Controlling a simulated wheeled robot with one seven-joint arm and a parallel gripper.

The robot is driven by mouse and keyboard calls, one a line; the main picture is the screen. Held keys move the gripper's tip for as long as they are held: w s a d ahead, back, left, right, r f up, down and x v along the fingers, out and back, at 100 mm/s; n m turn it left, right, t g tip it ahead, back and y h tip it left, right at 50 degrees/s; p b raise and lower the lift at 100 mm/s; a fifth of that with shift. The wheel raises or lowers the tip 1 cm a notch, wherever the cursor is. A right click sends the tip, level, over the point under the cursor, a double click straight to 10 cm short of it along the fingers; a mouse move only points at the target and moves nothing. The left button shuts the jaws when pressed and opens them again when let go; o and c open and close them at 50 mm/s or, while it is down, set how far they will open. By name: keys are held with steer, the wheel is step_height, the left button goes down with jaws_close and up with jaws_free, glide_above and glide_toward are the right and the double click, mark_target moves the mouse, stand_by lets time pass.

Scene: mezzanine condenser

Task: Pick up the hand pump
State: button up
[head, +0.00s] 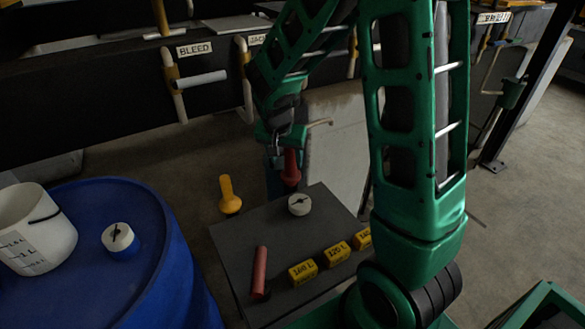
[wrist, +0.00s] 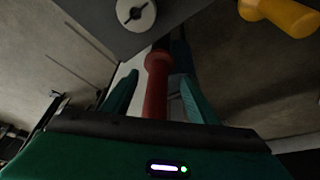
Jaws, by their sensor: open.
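My gripper (head: 283,160) is open, pointing down past the far edge of the small grey table in the head view. A red tool (head: 291,170) with a wider collar shows at the jaws, and I take it to be the hand pump. In the wrist view the red tool (wrist: 156,85) stands between the two green fingers of my gripper (wrist: 155,88), with space on both sides. Its far end is toward the table edge, and its near end is hidden by my gripper body. I cannot tell what supports it.
A yellow tool (head: 228,197) stands left of the gripper. The grey table (head: 228,240) bears a white round dial (head: 299,204), a red cylinder (head: 259,270) and yellow labelled blocks (head: 303,272). A blue drum (head: 160,265) with a white bucket (head: 35,230) stands left.

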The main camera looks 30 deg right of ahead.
mark_target(290, 151)
steer(key=w+d, duration=0.3)
steer(key=shift+w+d+f, duration=0.1)
steer(key=shift+d+f, duration=0.05)
steer(key=shift+f, duration=0.25)
steer(key=shift+w+f, duration=0.1)
steer(key=shift+f, duration=0.1)
steer(key=shift+r, duration=0.1)
jaws_close()
